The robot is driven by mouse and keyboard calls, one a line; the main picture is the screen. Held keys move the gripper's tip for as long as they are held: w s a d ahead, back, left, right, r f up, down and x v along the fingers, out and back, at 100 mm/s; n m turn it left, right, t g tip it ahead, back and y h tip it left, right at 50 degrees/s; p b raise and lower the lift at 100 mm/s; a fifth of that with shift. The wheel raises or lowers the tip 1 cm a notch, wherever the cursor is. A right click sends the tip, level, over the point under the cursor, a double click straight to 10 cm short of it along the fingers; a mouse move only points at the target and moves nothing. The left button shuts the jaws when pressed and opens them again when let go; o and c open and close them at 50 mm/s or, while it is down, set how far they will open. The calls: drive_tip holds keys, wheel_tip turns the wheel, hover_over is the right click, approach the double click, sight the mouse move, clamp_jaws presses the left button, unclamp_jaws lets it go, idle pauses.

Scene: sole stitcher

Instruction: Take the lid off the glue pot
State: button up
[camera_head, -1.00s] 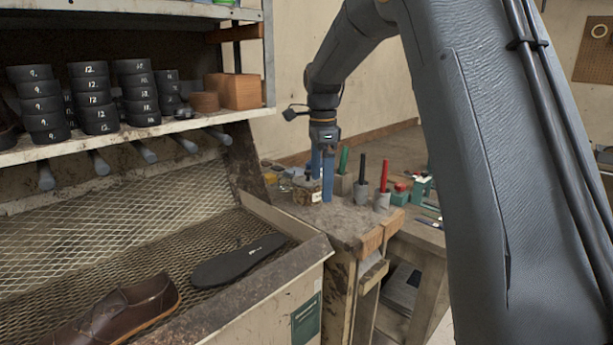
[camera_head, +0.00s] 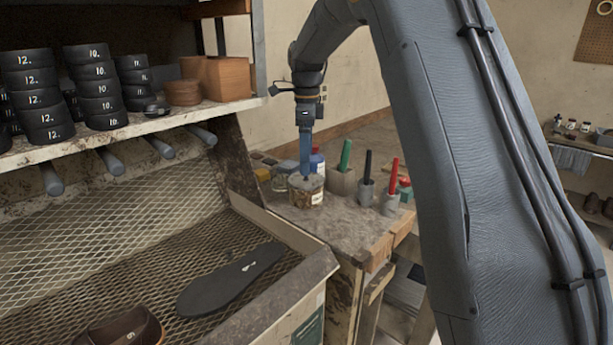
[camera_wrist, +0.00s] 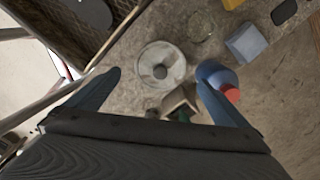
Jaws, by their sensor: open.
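My gripper (camera_head: 305,172) points down just above the pot in the head view. Whether a finger touches the lid cannot be told.
A blue bottle with a red cap (camera_wrist: 214,76) stands close by the right finger. A wooden block with a green-handled tool (camera_head: 343,180) and grey holders with black (camera_head: 366,190) and red (camera_head: 391,200) handles stand to the right. A shelf (camera_head: 150,122) with black rolls is at left.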

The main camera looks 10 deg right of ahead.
drive_tip(key=shift+a+f+p, duration=0.1)
drive_tip(key=shift+f+p, duration=1)
drive_tip(key=shift+f, duration=1.45)
drive_tip(key=c, duration=1)
